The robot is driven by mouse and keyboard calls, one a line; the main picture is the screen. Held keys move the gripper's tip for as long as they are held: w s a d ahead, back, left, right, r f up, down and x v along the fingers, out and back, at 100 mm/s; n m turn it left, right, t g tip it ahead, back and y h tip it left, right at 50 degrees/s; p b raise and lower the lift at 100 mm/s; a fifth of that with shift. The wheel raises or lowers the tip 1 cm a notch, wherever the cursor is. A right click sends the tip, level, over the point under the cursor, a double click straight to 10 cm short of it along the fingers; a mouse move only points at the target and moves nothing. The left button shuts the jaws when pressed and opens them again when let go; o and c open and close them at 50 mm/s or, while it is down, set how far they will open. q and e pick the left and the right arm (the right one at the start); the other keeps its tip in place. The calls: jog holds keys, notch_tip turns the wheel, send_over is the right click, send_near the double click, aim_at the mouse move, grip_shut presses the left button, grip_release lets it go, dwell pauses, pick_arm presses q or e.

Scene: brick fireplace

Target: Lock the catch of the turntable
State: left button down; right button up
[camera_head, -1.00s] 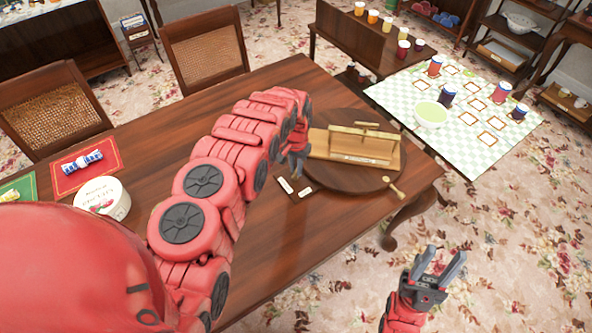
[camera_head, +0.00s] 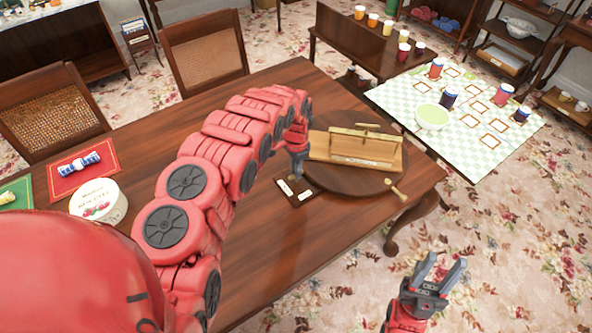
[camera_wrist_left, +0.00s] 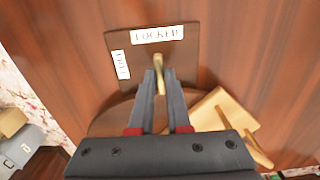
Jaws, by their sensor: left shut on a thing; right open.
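The turntable (camera_head: 350,184) is a round dark wooden disc on the table, bearing a light wooden stand (camera_head: 355,150). Beside its near left edge is the catch plate (camera_head: 296,191) with two white labels. In the left wrist view, one label reads LOCKED (camera_wrist_left: 157,34); the other label (camera_wrist_left: 121,64) stands sideways and is hard to read. My left gripper (camera_head: 296,174) is at the plate, shut on the brass catch lever (camera_wrist_left: 160,78). The lever's tip points towards the LOCKED label. My right gripper (camera_head: 441,272) is open and empty over the floor, off the table's right end.
A small wooden mallet-like piece (camera_head: 394,188) lies by the disc's right edge. A round box (camera_head: 98,203) and a red mat (camera_head: 82,168) are on the table's left. A checked cloth (camera_head: 470,130) with cups and a bowl lies beyond the table.

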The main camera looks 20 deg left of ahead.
dwell(0.3)
pick_arm(q)
jog(key=c, duration=0.9)
grip_release()
notch_tip(320, 180, up, 5)
jog(key=shift+r+b, duration=0.2)
jog(key=shift+b, duration=0.55)
notch_tip(320, 180, up, 12)
jog(key=p, duration=0.8)
jog(key=shift+p, duration=0.3)
